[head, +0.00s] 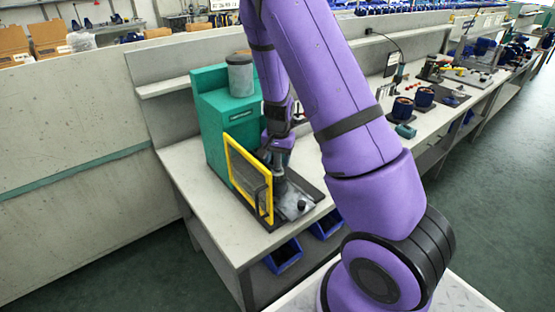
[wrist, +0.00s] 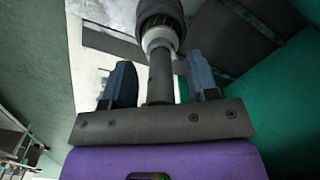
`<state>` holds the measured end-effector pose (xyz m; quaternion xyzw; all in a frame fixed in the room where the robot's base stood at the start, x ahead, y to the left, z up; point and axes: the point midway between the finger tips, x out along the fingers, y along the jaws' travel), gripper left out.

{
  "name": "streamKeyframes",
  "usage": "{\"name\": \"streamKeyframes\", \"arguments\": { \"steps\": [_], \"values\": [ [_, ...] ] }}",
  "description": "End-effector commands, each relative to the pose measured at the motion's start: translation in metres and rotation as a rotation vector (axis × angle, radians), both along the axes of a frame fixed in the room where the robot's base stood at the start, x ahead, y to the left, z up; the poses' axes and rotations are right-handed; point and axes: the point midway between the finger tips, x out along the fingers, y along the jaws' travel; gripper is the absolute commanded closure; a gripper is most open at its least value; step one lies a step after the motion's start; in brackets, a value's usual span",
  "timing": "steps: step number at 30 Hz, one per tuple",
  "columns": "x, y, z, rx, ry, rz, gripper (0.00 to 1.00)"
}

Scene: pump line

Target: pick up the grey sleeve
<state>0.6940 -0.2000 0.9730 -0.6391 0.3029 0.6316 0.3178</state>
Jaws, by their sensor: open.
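In the wrist view a grey cylindrical piece (wrist: 160,78), which looks like the grey sleeve, lies between the two fingers of my gripper (wrist: 161,84). A paler collar (wrist: 159,40) and a dark ribbed part (wrist: 160,14) are in line with it. The fingers are apart, with a gap visible on each side of the grey piece. Its lower end is hidden behind the gripper's dark plate. In the head view my gripper (head: 278,165) points down beside the green machine (head: 213,125), behind its yellow-framed guard (head: 249,179). The sleeve is too small to make out clearly there.
The guard stands close on the left of my gripper. A dark base plate with a grey block (head: 290,203) lies in front. Blue bins (head: 284,256) hang under the bench. Dark blue-sided parts (head: 402,108) stand farther right on the bench.

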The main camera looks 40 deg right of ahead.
Motion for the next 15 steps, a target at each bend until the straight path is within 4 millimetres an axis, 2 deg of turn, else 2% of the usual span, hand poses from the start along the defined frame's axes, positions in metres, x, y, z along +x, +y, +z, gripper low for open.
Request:
{"name": "streamKeyframes", "arguments": {
  "steps": [1, 2, 7, 15],
  "values": [
    [0.0000, 0.0001, 0.0001, 0.000, 0.000, 0.000, 0.46],
    [0.0000, 0.0001, 0.0002, 0.000, 0.000, 0.000, 0.51],
    [0.0000, 0.0001, 0.0003, 0.000, 0.000, 0.000, 0.90],
    [0.0001, 0.0002, 0.0006, 0.000, 0.000, 0.000, 0.90]
  ]
}}
